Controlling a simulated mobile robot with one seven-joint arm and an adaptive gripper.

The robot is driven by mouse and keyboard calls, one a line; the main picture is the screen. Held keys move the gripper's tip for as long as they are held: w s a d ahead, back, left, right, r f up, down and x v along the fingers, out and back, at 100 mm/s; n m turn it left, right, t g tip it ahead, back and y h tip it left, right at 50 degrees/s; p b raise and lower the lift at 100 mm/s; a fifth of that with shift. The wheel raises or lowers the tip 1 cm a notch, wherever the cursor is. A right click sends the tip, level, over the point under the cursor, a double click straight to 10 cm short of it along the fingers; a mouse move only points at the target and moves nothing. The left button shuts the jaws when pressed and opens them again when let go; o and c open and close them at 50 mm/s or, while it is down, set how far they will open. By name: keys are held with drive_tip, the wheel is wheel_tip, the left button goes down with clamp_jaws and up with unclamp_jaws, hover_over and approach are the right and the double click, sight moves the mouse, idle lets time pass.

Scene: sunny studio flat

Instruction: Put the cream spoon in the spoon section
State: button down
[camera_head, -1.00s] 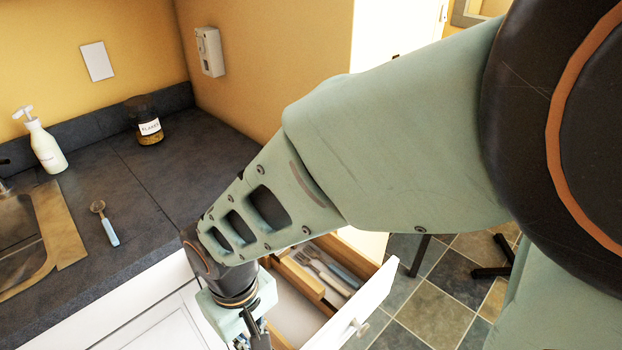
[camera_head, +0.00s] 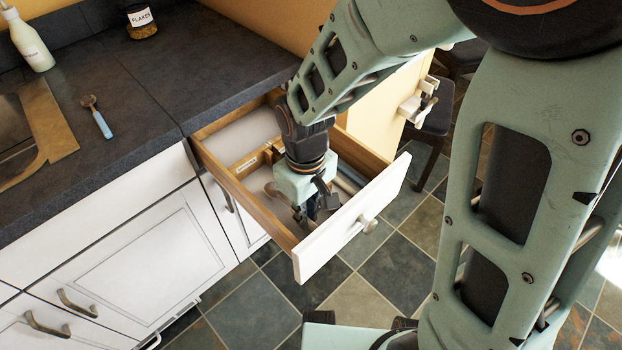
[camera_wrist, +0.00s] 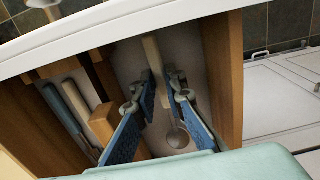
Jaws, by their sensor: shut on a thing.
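The cream spoon shows in the wrist view, with its pale handle (camera_wrist: 154,56) between the fingers and its metal bowl (camera_wrist: 178,138) nearer the camera. My gripper (camera_wrist: 157,86) is shut on it. In the head view my gripper (camera_head: 312,212) points down into the front compartment of the open drawer (camera_head: 268,222); the spoon cannot be made out there. Whether the spoon touches the drawer floor is unclear. A small label (camera_head: 246,165) sits on a wooden divider behind the gripper. Which section it names is unreadable.
The back compartment (camera_head: 240,138) looks empty where visible. A blue-handled spoon (camera_head: 97,117), jar (camera_head: 141,22) and soap bottle (camera_head: 28,42) are on the counter. The drawer walls stand close around my gripper.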

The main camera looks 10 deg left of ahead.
drive_tip(key=shift+f+b, duration=0.3)
drive_tip(key=shift+f, duration=0.55)
drive_tip(key=shift+f, duration=0.15)
drive_tip(key=c, duration=2)
unclamp_jaws()
wheel_tip(320, 180, up, 12)
drive_tip(key=p, duration=0.2)
drive_tip(key=shift+r+p, duration=0.2)
drive_tip(key=shift+p, duration=0.15)
